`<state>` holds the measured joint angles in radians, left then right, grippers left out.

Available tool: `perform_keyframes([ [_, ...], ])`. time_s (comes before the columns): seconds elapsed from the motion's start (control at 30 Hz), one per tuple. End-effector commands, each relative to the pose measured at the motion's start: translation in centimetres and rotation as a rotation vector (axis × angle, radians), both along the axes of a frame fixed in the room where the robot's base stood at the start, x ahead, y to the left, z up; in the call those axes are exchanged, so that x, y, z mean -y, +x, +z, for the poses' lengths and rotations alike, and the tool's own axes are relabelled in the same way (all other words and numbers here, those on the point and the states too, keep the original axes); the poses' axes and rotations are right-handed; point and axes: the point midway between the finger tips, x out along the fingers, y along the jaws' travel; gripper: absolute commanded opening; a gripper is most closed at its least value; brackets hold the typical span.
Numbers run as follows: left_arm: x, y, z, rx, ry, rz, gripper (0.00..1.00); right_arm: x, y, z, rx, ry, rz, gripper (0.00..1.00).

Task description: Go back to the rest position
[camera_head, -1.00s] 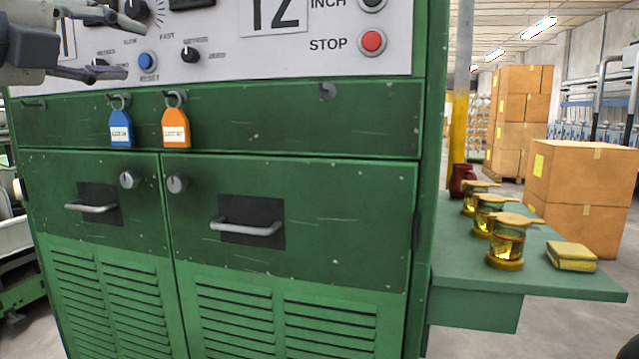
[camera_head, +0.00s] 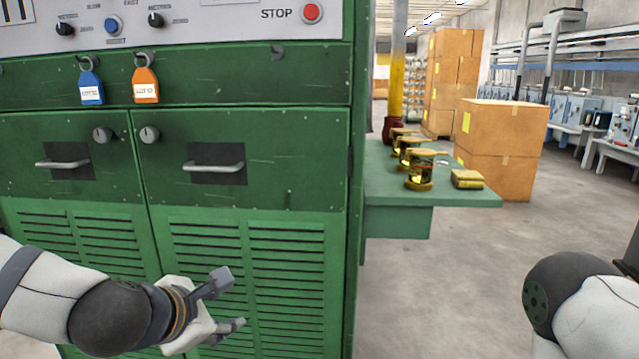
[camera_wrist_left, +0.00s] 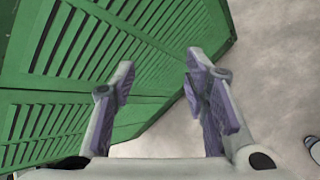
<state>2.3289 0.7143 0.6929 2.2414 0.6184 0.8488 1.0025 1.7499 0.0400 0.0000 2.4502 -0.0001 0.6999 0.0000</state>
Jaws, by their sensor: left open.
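My left gripper (camera_head: 232,303) is low in front of the louvred lower doors of the green machine cabinet (camera_head: 245,130). Its fingers are apart and nothing is between them. In the left wrist view the open fingers (camera_wrist_left: 162,85) show with louvres behind and bare floor to the right. My right arm shows only in part at the lower right of the head view; its gripper is out of frame. A blue padlock tag (camera_head: 91,85) and an orange padlock tag (camera_head: 146,84) hang from hooks on the cabinet.
A green side shelf (camera_head: 385,185) sticks out to the right of the cabinet. The concrete floor (camera_head: 460,270) at right is clear.

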Motion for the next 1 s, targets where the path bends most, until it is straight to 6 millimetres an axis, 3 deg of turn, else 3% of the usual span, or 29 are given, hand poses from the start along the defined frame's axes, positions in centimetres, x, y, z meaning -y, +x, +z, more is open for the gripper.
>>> perform_keyframes([
  [0.03,0.7,-2.5,-4.6,-0.066,0.140,-0.143,0.41,0.0,0.0,0.0,0.000,0.000,0.000,0.40],
  [0.1,1.1,-6.6,-10.3,-0.143,0.329,-0.375,0.41,0.0,0.0,0.0,0.001,0.000,0.000,0.40],
  [0.17,0.9,-10.7,-14.7,-0.210,0.472,-0.589,0.41,0.0,0.0,0.0,0.001,0.000,0.000,0.40],
  [0.23,0.3,-16.1,-19.0,-0.281,0.615,-0.869,0.41,0.0,0.0,0.0,0.001,0.000,0.000,0.40],
  [0.3,-0.8,-21.8,-22.3,-0.339,0.725,-1.161,0.41,0.0,0.0,0.0,0.001,0.000,0.000,0.40],
  [0.4,-2.9,-29.1,-24.9,-0.391,0.814,-1.550,0.41,0.0,0.0,0.0,0.001,0.000,0.000,0.40],
  [0.5,-4.8,-34.1,-25.8,-0.405,0.842,-1.841,0.41,0.0,0.0,0.0,0.001,0.000,0.000,0.40],
  [0.63,-6.0,-36.8,-26.0,-0.401,0.843,-2.017,0.41,0.0,0.0,0.0,0.001,0.000,0.000,0.40],
  [1.0,-6.1,-36.9,-26.0,-0.398,0.844,-2.028,0.41,0.0,0.0,0.0,0.001,0.000,0.000,0.40],
])
